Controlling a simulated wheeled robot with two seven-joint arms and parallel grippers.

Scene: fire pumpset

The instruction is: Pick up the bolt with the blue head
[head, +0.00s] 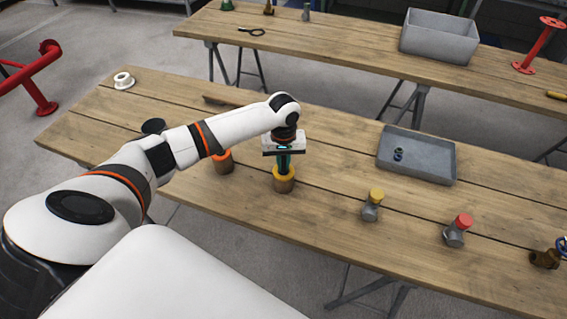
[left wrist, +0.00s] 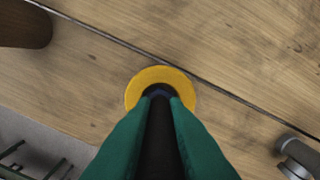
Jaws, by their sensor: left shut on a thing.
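My left gripper (head: 284,165) points straight down over a brown cup with a yellow rim (head: 284,184) on the near table. In the left wrist view its green fingers (left wrist: 160,98) are shut at the middle of the yellow rim (left wrist: 133,92). A small dark-blue thing (left wrist: 158,90) shows between the fingertips, inside the ring. It looks like the blue head of the bolt, but its shank is hidden. My right gripper is not in view.
An orange-rimmed cup (head: 223,163) stands left of my gripper. A grey tray (head: 430,170) holds a small dark-blue and green item (head: 399,154). A yellow-capped fitting (head: 372,205) and a red-capped fitting (head: 457,231) stand to the right. A grey bin (head: 438,38) sits on the far table.

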